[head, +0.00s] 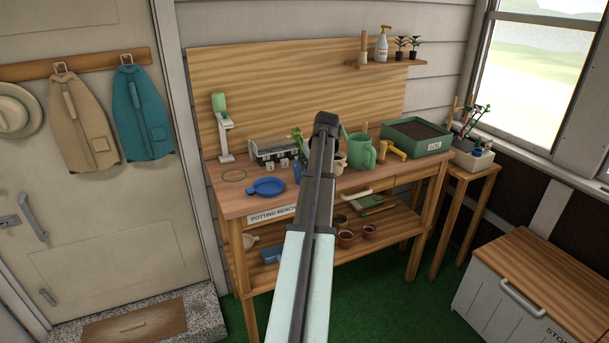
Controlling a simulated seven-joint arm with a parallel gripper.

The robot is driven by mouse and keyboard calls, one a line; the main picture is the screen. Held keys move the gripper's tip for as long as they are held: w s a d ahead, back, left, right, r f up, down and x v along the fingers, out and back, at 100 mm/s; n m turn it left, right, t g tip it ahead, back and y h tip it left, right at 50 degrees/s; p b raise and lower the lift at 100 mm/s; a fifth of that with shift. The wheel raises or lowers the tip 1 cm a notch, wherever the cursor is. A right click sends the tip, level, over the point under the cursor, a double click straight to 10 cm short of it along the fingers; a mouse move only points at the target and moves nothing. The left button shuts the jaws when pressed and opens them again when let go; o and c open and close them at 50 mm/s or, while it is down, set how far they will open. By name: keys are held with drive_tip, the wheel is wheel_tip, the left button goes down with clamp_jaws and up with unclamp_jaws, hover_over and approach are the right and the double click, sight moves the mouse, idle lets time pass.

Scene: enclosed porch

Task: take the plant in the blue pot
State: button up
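A small blue pot (297,172) stands on the potting bench, just left of my arm. Green leaves (297,140) show above it, close to my arm; the arm hides part of this area, so I cannot tell how they join the pot. My arm reaches up from the bottom of the head view across the bench and ends in a dark joint. The fingers of my gripper do not show; they may be hidden behind the arm.
A storage box (535,285) stands at right. Green floor lies in front.

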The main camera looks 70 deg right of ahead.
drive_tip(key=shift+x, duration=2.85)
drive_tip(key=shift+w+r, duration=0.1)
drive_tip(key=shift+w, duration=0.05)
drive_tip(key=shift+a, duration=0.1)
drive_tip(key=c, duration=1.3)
